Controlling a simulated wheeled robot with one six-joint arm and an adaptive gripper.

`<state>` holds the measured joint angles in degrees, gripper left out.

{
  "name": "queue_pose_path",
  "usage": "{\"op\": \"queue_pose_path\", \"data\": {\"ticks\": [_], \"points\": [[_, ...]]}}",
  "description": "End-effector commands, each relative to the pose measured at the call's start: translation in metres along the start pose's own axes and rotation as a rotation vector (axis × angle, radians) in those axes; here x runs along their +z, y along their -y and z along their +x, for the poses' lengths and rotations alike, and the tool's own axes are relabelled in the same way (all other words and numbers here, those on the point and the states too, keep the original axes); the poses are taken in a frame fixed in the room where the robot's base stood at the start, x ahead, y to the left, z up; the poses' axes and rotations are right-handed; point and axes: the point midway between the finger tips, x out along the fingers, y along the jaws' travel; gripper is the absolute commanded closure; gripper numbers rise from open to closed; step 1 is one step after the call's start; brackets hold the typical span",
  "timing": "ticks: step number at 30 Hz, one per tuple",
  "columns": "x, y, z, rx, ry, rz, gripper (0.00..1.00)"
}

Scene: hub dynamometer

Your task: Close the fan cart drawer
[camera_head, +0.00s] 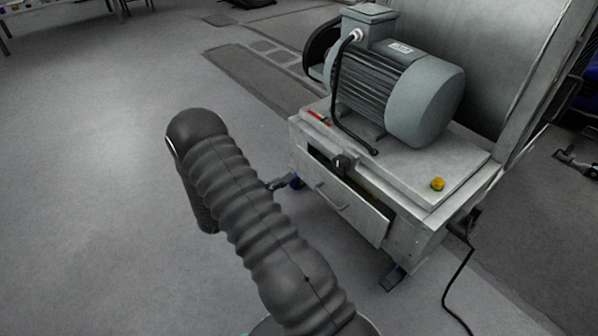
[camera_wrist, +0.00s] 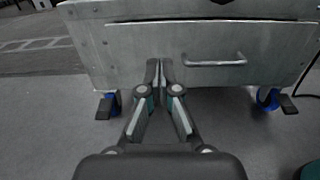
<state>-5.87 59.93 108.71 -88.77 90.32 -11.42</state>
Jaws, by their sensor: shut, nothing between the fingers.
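The fan cart (camera_head: 425,235) is a grey metal box on casters at the right of the head view. Its drawer (camera_head: 362,222) stands partly open, with a dark gap behind the top of its front panel. The drawer's bar handle (camera_head: 330,197) is on the front panel. In the wrist view the drawer front (camera_wrist: 270,45) and the handle (camera_wrist: 213,63) face me. My gripper (camera_wrist: 160,65) is shut and empty, pointing at the drawer front just left of the handle. I cannot tell whether the fingertips touch it.
A grey motor (camera_head: 400,95) sits on the cart top, with a yellow button (camera_head: 438,184) at its right corner. Blue casters (camera_wrist: 108,106) stand under the cart. A black cable (camera_head: 458,290) lies on the floor at right. The floor at left is clear.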

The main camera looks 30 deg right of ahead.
Motion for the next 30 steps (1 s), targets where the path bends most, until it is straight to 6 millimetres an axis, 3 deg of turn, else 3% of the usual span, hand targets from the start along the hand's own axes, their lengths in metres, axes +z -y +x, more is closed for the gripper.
{"op": "queue_pose_path", "data": {"ticks": [21,30], "points": [[0.000,0.002,0.117,-0.005,-0.001,0.002,1.00],[0.000,0.001,0.137,-0.003,-0.001,0.001,1.00]]}}
